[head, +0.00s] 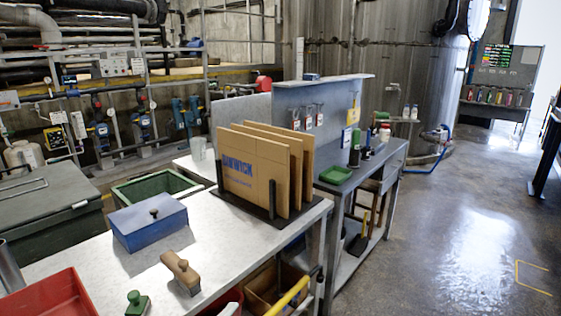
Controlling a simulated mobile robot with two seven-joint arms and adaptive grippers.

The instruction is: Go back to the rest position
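Neither of my grippers is in the head view, and none of my arm links can be made out. The view looks over a light metal worktable (230,231). On it stand flat cardboard sheets (257,171) upright in a black rack (262,212). A blue box with a knobbed lid (148,223), a wooden-handled tool (181,271) and a green knobbed piece (138,303) are on the same table.
A red tray (48,298) fills the near left corner. A grey workbench (353,178) with bottles and a green dish (335,175) stands beyond. A green bin (155,188) is behind the table. Wet-looking floor (460,245) lies open at right.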

